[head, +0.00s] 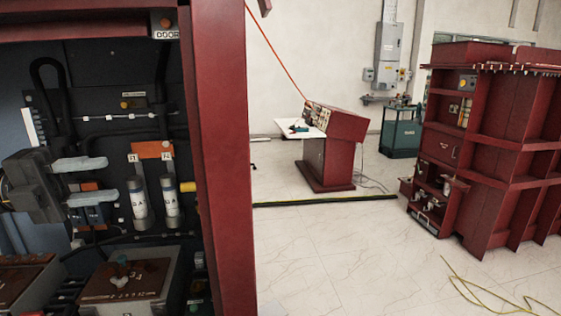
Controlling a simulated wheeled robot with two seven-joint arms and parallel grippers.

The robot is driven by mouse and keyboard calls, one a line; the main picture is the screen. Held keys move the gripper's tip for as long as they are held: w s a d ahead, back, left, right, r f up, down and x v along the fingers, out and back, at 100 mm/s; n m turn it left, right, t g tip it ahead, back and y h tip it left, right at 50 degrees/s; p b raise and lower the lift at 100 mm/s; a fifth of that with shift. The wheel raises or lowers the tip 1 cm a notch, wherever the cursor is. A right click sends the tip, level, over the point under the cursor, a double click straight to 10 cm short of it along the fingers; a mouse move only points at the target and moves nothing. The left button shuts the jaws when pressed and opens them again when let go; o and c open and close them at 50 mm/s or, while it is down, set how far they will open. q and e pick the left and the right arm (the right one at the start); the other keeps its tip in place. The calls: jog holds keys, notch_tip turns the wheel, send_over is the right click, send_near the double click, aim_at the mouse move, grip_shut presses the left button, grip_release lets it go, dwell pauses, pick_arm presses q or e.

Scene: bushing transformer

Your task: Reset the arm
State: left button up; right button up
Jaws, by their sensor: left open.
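My left gripper (98,181) is at the left of the head view, in front of the open red cabinet (220,150). Its dark body is at the left and its two pale grey fingers point right, spread apart with nothing between them. Two white-and-grey cylinders (139,199) labelled with letters stand inside the cabinet, just right of the fingertips. The fingers look apart from the cylinders, but the depth gap is hard to judge. My right gripper is not in view.
Brown-topped boxes (130,283) sit low in the cabinet, and black cables (95,131) run behind my gripper. The red cabinet post stands to the right. Beyond it are open tiled floor (330,250), a red console (330,150) and a large red transformer tank (500,150).

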pick_arm(q)
jog(key=w+d+f+n+t+y, duration=0.1)
jog(key=w+d+f+n+t, duration=0.3)
jog(key=f, duration=0.3)
jog(key=w+d+f+n+t+y, duration=0.1)
jog(key=w+f+n+t, duration=0.45)
jog(key=f, duration=0.25)
notch_tip(320, 180, down, 17)
jog(key=s+n+t+y, duration=0.2)
jog(key=n+y, duration=0.8)
jog(key=n, duration=0.3)
jog(key=s+a+f+n+g+y, duration=0.2)
jog(key=s+f+n+g+y, duration=0.4)
jog(key=s+f, duration=0.7)
jog(key=s+d+f+n+g, duration=0.1)
jog(key=s+f+n+g, duration=0.15)
jog(key=s+f, duration=0.4)
jog(key=s+f+n+g, duration=0.2)
jog(key=s+f+g, duration=0.15)
jog(key=s, duration=0.55)
notch_tip(320, 180, down, 24)
jog(key=s+a+f+g, duration=0.1)
jog(key=s+a+f, duration=0.1)
jog(key=s+f, duration=0.6)
jog(key=s+a+f+g, duration=0.1)
jog(key=s+a+f, duration=0.1)
jog(key=s+f, duration=0.7)
jog(key=shift+s+f+m, duration=0.15)
jog(key=shift+s+m, duration=0.05)
jog(key=shift+m, duration=0.1)
